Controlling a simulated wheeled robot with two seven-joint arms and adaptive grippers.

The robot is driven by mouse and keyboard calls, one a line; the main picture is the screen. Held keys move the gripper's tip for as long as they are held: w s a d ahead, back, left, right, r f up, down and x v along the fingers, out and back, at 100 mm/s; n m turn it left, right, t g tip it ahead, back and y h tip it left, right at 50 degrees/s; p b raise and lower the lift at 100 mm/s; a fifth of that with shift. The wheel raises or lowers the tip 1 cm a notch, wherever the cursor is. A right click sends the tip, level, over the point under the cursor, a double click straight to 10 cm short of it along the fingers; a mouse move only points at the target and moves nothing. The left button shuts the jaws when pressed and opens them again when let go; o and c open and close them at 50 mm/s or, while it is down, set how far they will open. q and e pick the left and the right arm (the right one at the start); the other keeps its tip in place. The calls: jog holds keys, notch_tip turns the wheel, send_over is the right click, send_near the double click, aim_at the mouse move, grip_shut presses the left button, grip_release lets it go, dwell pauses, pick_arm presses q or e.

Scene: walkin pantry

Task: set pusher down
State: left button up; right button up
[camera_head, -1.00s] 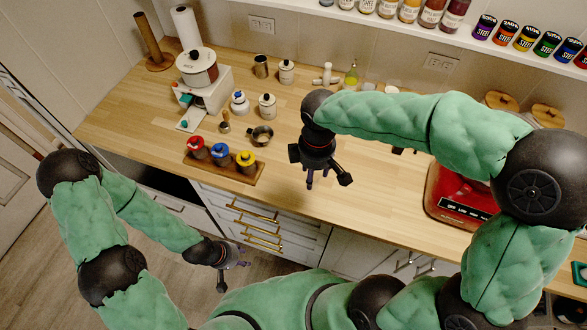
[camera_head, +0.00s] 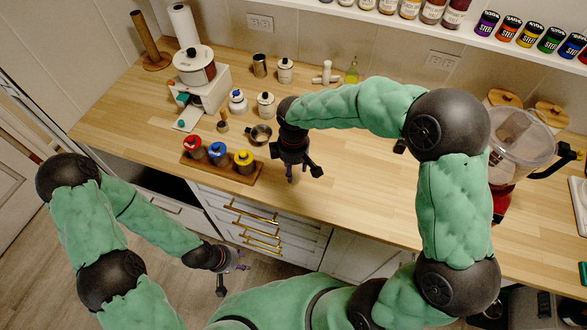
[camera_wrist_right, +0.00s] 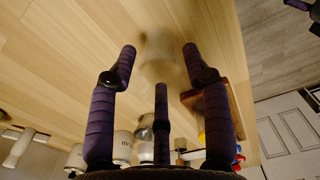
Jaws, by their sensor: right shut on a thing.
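My right gripper (camera_head: 292,176) hangs over the wooden counter (camera_head: 350,190), right of the coloured-lid jar tray. In the right wrist view its fingers (camera_wrist_right: 160,55) stand apart around a faint, see-through pale thing, taken as the pusher (camera_wrist_right: 157,62). The pusher is hard to make out against the wood, and I cannot tell whether it touches the counter. In the head view I cannot pick it out. My left gripper (camera_head: 236,262) is low in front of the drawers, fingers spread, with nothing seen in it.
A tray (camera_head: 225,173) holds red, blue and yellow-lidded jars. A small metal pot (camera_head: 260,135) and white canisters (camera_head: 266,105) stand behind. A food processor with a clear bowl (camera_head: 520,145) stands at the right. The counter between gripper and processor is mostly clear.

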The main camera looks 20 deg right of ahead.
jog(key=shift+f, duration=0.2)
jog(key=shift+f, duration=0.15)
jog(key=o, duration=1.1)
jog(key=shift+o, duration=0.2)
notch_tip(320, 180, up, 12)
jog(key=p, duration=0.2)
jog(key=shift+r+p, duration=0.25)
jog(key=shift+p, duration=0.1)
